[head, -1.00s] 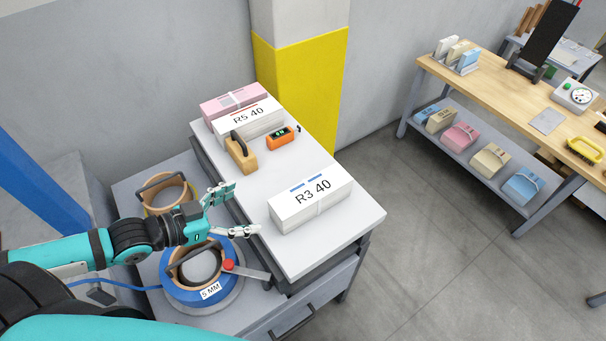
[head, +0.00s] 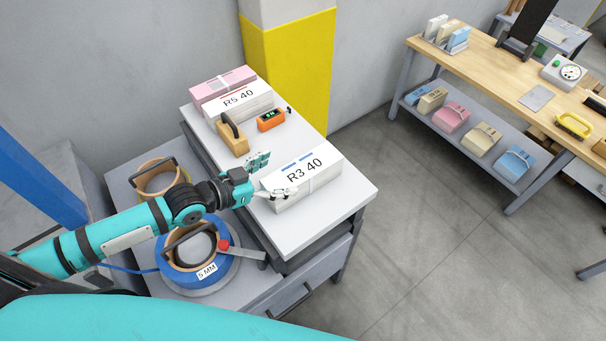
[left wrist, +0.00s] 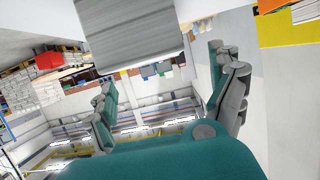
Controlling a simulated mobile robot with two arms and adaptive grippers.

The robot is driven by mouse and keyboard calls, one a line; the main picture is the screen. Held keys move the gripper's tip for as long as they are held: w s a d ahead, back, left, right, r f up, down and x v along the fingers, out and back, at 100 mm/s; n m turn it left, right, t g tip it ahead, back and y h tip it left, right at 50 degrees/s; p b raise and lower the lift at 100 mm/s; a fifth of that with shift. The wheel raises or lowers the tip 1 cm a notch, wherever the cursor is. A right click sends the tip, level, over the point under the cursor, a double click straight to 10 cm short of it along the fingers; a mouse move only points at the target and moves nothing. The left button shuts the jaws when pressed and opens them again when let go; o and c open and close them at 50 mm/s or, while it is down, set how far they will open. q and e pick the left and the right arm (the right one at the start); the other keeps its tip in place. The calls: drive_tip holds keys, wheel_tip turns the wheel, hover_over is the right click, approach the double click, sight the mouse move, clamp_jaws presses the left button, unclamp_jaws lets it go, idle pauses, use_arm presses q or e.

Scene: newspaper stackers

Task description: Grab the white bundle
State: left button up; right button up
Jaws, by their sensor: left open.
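The white bundle marked R3 40 (head: 318,180) lies on the grey tabletop, with a pale strap around it. My left gripper (head: 267,178) is open at the bundle's left end, one finger near its far left corner and the other over its near left side. I cannot tell whether they touch. In the left wrist view the open, empty fingers (left wrist: 168,98) point toward a grey, layered block (left wrist: 128,32), which looks like the bundle's side. Another white bundle, marked R5 40 (head: 240,102), lies farther back beside a pink bundle (head: 222,84). My right gripper is out of view.
A blue ring marked 5 MM (head: 220,277) lies on the lower surface below my left arm. A yellow-and-grey pillar (head: 290,75) stands behind the table. A workbench (head: 490,72) is at right.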

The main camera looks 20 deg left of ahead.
sight(299, 171)
use_arm(q)
drive_tip(key=shift+w+d+f, duration=0.1)
drive_tip(key=shift+w+d, duration=0.1)
drive_tip(key=shift+w, duration=0.1)
drive_tip(key=shift+w+d+f+p, duration=0.2)
drive_tip(key=shift+w+d+p, duration=0.6)
drive_tip(key=shift+d, duration=0.25)
drive_tip(key=shift+x, duration=1.15)
drive_tip(key=shift+w+d+f, duration=0.1)
drive_tip(key=shift+f, duration=0.15)
drive_tip(key=shift+c, duration=0.6)
drive_tip(key=shift+f, duration=0.1)
drive_tip(key=c, duration=1.6)
drive_tip(key=shift+c, duration=0.2)
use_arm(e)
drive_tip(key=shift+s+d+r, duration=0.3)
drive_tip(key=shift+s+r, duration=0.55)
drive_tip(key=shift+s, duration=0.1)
use_arm(q)
drive_tip(key=shift+r, duration=0.25)
